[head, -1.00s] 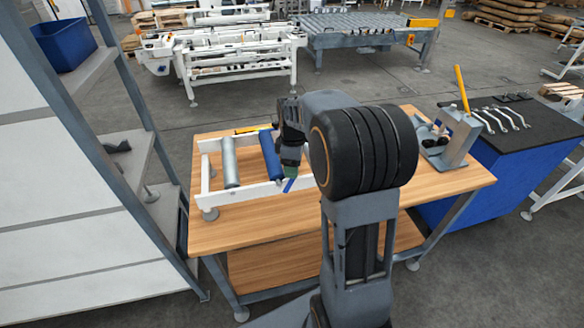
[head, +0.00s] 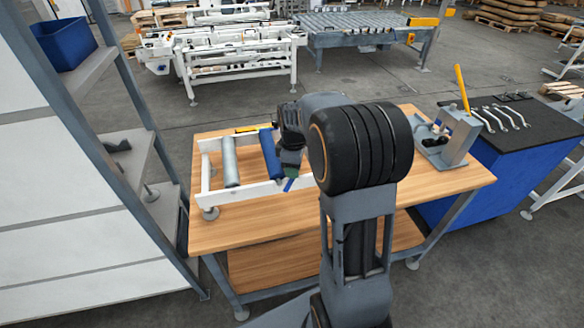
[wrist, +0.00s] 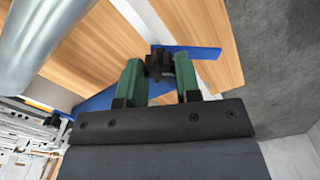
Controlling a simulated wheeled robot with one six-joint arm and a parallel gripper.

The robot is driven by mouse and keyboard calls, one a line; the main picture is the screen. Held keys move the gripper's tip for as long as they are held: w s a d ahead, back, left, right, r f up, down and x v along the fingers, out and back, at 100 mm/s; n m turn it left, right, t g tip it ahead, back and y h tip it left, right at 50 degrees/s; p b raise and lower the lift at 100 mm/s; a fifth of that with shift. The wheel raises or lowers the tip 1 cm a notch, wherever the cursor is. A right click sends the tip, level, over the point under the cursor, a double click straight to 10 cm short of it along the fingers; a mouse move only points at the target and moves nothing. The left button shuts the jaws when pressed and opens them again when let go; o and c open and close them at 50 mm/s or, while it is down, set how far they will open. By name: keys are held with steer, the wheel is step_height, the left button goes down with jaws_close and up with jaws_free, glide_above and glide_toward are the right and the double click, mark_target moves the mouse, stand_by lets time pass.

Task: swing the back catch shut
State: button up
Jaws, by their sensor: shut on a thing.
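My gripper (wrist: 158,80) has green fingers on both sides of a dark knob (wrist: 158,62) and is shut on it. A flat blue catch lever (wrist: 195,51) runs from the knob toward the right in the wrist view. In the head view a small blue end of the catch (head: 289,184) shows just below my gripper (head: 290,172), by the near white rail of the roller frame (head: 248,193). My arm hides the right part of this frame. I cannot tell from these views how far the catch is turned.
The frame holds a grey roller (head: 230,162) and a blue roller (head: 270,154) on a wooden table (head: 250,222). A grey clamp fixture with a yellow handle (head: 461,88) stands at the table's right. Wrenches (head: 502,118) lie on the blue cabinet beside it. A shelf rack stands at left.

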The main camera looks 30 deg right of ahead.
steer(key=shift+a, duration=0.2)
steer(key=shift+c, duration=0.5)
steer(key=shift+d, duration=0.25)
steer(key=m, duration=1)
steer(key=shift+r+b, duration=0.1)
steer(key=shift+b, duration=0.3)
steer(key=shift+m, duration=0.3)
steer(key=o, duration=0.9)
steer(key=shift+o, duration=0.2)
